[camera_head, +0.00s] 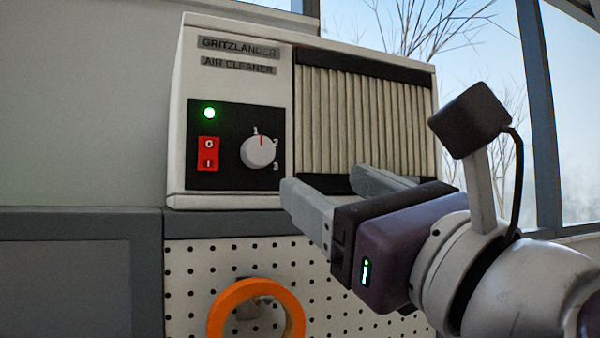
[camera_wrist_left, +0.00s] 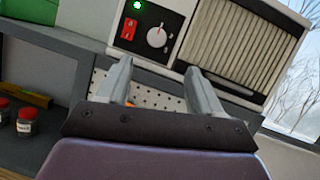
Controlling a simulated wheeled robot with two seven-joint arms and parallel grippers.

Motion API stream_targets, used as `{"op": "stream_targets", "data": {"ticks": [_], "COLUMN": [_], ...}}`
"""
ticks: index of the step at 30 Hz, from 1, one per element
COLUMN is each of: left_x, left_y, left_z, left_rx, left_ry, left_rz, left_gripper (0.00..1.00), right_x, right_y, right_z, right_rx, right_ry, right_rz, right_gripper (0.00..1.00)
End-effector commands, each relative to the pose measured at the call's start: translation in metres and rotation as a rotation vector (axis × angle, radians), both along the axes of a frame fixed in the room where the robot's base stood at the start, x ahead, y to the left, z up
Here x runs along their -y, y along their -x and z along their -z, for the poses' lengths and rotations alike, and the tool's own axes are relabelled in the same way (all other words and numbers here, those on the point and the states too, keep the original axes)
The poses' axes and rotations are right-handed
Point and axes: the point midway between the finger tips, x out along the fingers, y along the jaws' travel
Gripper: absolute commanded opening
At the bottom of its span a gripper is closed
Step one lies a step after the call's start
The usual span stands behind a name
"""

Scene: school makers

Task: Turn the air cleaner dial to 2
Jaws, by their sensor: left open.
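The air cleaner (camera_head: 235,88) is a white box with a pleated grille (camera_head: 365,115) on its right. Its round white dial (camera_head: 258,152) sits on a black panel with the marks 1, 2 and 3. The dial's red line points nearly straight up, just right of the 1 and short of the 2. The dial also shows in the left wrist view (camera_wrist_left: 157,37). My left gripper (camera_head: 325,185) is open and empty, below and right of the dial and apart from it. In the left wrist view its fingers (camera_wrist_left: 160,67) point toward the cleaner. My right gripper is not in view.
A red switch (camera_head: 208,154) and a lit green lamp (camera_head: 209,113) are left of the dial. Below the cleaner, an orange ring (camera_head: 222,312) is on a white pegboard (camera_head: 190,265). Jars with red lids (camera_wrist_left: 27,122) stand at the left in the wrist view. A window is at the right.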

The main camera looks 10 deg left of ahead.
Motion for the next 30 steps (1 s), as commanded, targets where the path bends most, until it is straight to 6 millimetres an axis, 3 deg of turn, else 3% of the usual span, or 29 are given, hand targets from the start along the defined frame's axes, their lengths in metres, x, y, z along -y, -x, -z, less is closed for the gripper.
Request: {"op": "stream_targets", "data": {"ticks": [6, 12, 18, 26, 27, 30], "left_x": [-0.036, -0.063, -0.073, -0.074, -0.074, -0.074], "left_y": [-0.036, -0.067, -0.079, -0.081, -0.081, -0.081], "left_z": [-0.033, -0.047, -0.049, -0.047, -0.047, -0.048], "left_rx": [-0.002, -0.002, 0.000, -0.001, -0.001, -0.001], "left_ry": [-0.001, -0.002, -0.001, -0.001, -0.001, -0.001], "left_rz": [-0.009, -0.006, -0.003, 0.000, 0.000, 0.000], "left_gripper": [0.66, 0.66, 0.66, 0.66, 0.59, 0.27], "right_x": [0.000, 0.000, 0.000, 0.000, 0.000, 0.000], "right_y": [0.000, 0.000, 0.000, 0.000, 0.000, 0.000], "right_z": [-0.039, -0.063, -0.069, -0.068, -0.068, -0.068], "right_rx": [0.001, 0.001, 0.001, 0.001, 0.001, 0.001], "right_ry": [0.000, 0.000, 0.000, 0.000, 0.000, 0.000], "right_rz": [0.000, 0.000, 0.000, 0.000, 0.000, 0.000], "right_gripper": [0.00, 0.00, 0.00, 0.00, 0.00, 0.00]}}
